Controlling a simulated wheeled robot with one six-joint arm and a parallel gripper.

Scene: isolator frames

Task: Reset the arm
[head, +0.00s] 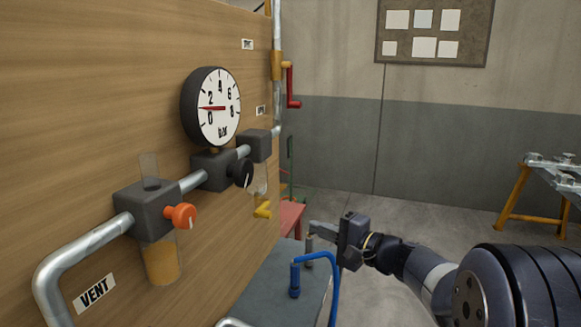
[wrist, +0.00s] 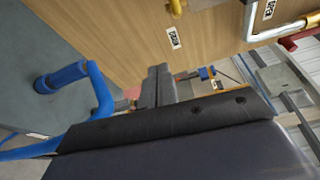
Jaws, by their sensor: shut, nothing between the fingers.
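My gripper (head: 318,228) is in the head view at lower centre right, with its fingers pointing left toward the wooden panel (head: 90,120). My arm reaches in from the lower right. In the wrist view my gripper (wrist: 158,82) shows its fingers together, with nothing held between them. The gripper is above the grey bench top (head: 262,285), near a blue fitting with a blue hose (head: 333,290). The blue hose (wrist: 103,95) also shows at the left in the wrist view.
A trestle table (head: 550,180) stands far right. Open floor lies between.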

